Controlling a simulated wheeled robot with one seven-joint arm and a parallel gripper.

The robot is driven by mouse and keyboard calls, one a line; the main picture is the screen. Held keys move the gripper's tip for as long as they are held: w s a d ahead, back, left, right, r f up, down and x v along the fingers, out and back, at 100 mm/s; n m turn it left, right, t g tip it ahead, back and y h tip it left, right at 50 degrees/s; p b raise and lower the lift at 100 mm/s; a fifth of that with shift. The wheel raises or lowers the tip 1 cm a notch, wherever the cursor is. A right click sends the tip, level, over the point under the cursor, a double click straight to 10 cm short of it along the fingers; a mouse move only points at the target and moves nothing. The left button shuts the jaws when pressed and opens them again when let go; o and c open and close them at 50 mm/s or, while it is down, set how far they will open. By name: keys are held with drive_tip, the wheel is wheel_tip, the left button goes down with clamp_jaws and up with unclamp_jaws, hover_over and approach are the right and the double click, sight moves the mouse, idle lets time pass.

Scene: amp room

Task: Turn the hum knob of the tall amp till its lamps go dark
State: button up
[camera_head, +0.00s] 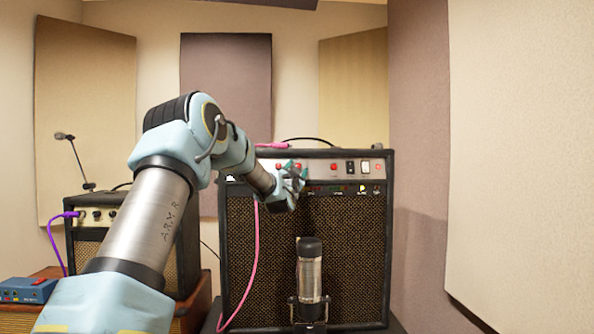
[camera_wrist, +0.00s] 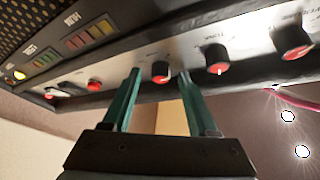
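The tall amp (camera_head: 305,240) stands in the middle of the head view, with a silver control panel along its top front. My gripper (camera_head: 291,172) is at the panel's left half and covers part of it. In the wrist view my gripper (camera_wrist: 160,76) is open, its teal fingers on either side of a black knob with a red face (camera_wrist: 160,72). I cannot tell whether they touch it. Two similar knobs sit to the right, one labelled TONE (camera_wrist: 217,57). The labels over the first knob are unclear. Coloured lamp bars (camera_wrist: 90,36) and a yellow lamp (camera_wrist: 20,75) show lit.
A microphone (camera_head: 310,275) stands close in front of the tall amp's grille. A pink cable (camera_head: 256,250) hangs down its left front. A small amp (camera_head: 92,215) and a blue pedal (camera_head: 27,290) are at the left. A wall panel (camera_head: 418,150) rises close at the right.

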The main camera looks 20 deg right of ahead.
drive_tip(key=shift+s, duration=0.1)
drive_tip(key=b+v, duration=0.3)
drive_tip(key=v, duration=0.7)
drive_tip(key=shift+s+a, duration=0.2)
drive_tip(key=shift+s, duration=0.05)
idle(0.4)
drive_tip(key=s+a+f+n+g+y+p, duration=0.4)
drive_tip(key=s+a+f+g+y+p, duration=0.4)
drive_tip(key=a+f, duration=0.5)
drive_tip(key=s+a+f+n+g+p, duration=0.1)
drive_tip(key=s+a+f+n+g, duration=0.1)
drive_tip(key=s, duration=0.6)
drive_tip(key=s+a+f+n+g+y+p, duration=0.1)
drive_tip(key=s+a+f+n+g, duration=0.1)
drive_tip(key=s+a+g, duration=0.2)
drive_tip(key=s+a+f+n+g+p, duration=0.1)
drive_tip(key=s+a+g, duration=0.3)
drive_tip(key=s+a, duration=0.4)
drive_tip(key=s+f+n, duration=0.1)
drive_tip(key=s, duration=0.5)
drive_tip(key=shift+a+f, duration=0.2)
drive_tip(key=shift+f, duration=0.15)
